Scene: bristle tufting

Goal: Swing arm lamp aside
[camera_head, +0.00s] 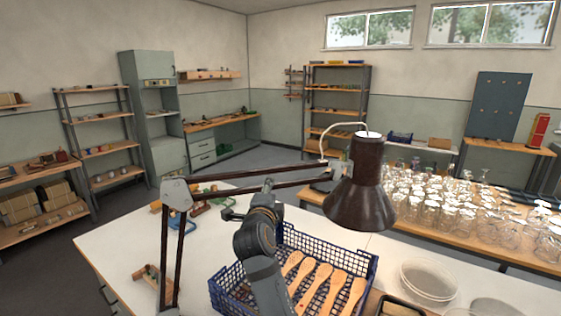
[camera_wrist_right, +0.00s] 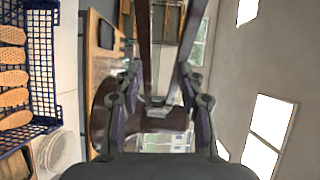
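The arm lamp's dark brown shade (camera_head: 362,190) hangs above the white table, right of the blue crate. Its jointed arm (camera_head: 174,235) rises at the left and runs rightward to the shade. In the right wrist view, my right gripper (camera_wrist_right: 160,72) is open, its fingers spread on both sides of the lamp's arm bars (camera_wrist_right: 144,35). The brown shade (camera_wrist_right: 106,106) shows behind the fingers. I cannot tell whether either finger touches the lamp. In the head view, one of my arms rises over the crate in front of the lamp arm; its fingertips are not clear. My left gripper is not seen.
A blue crate (camera_head: 371,271) holding several wooden brush bodies (camera_head: 317,285) lies under the lamp. Clear round dishes (camera_head: 430,280) stand right of it. Many glass vessels (camera_head: 445,205) crowd the bench behind. A small wooden holder (camera_head: 152,287) lies near the lamp's base.

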